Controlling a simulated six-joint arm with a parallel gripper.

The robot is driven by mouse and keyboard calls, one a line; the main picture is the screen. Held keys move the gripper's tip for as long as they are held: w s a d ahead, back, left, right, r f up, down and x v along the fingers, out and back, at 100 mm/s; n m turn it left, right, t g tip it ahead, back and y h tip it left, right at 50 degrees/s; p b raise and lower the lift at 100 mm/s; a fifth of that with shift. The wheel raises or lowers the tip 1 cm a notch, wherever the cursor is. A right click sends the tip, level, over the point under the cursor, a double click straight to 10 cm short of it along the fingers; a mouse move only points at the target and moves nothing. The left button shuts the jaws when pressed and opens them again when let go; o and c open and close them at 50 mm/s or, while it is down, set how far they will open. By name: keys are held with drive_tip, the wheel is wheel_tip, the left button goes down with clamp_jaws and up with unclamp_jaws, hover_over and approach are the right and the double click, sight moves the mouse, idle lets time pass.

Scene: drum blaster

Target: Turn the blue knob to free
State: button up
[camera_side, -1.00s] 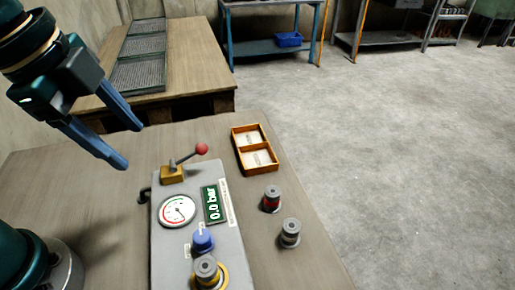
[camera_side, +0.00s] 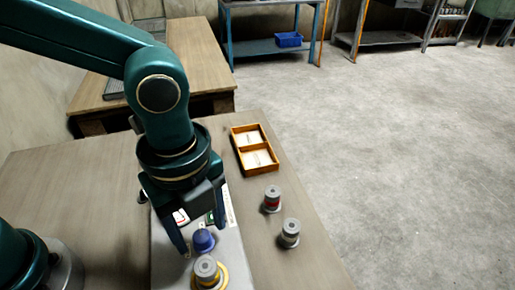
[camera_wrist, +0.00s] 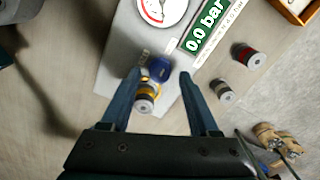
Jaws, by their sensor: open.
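The blue knob (camera_side: 203,243) sits on the grey panel (camera_side: 232,262) on the table; it also shows in the wrist view (camera_wrist: 160,69). My gripper (camera_side: 204,234) points down over the panel, open and empty. In the wrist view its fingertips (camera_wrist: 162,76) lie on either side of the knob, with a gap on both sides. I cannot tell exactly how high the tips are. The display (camera_wrist: 205,27) reads 0.0 bar. The round gauge (camera_wrist: 160,8) is partly cut off above. The knob's label is mostly hidden.
A grey cylinder in a yellow ring (camera_side: 207,273) stands close in front of the knob. A red-banded spool (camera_side: 271,198) and a grey spool (camera_side: 289,233) stand right of the panel. A wooden tray (camera_side: 254,150) lies behind. My arm hides the red-balled lever.

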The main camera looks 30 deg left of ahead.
drive_tip(key=shift+f, duration=0.45)
clamp_jaws()
